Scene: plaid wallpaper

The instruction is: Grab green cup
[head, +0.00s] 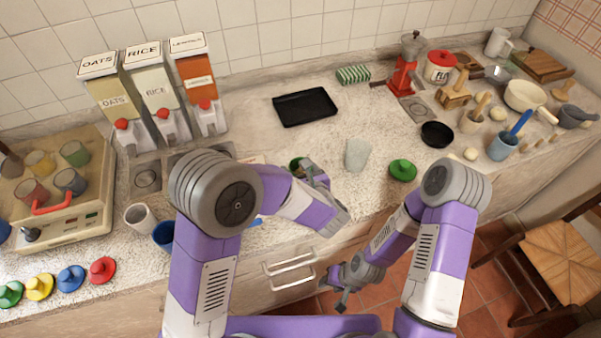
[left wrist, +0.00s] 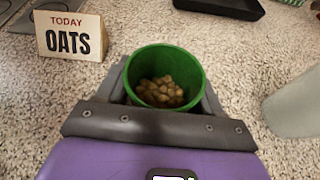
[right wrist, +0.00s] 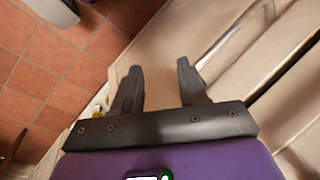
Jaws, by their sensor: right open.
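A green cup (left wrist: 166,68) holding several brown lumps is between the fingers of my left gripper (left wrist: 166,92). The fingers lie close along both sides of the cup and appear shut on it; the cup's lower part is hidden. In the head view the cup (head: 296,163) shows as a small green rim beside my left gripper (head: 312,172), over the counter. My right gripper (right wrist: 160,85) is open and empty, low in front of the drawers.
An OATS card (left wrist: 70,36) stands left of the cup. A frosted glass (head: 357,154), green lid (head: 402,170) and black tray (head: 305,107) are on the counter nearby. Dispensers (head: 155,95) stand at the back left. A drawer handle (right wrist: 238,35) is near my right gripper.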

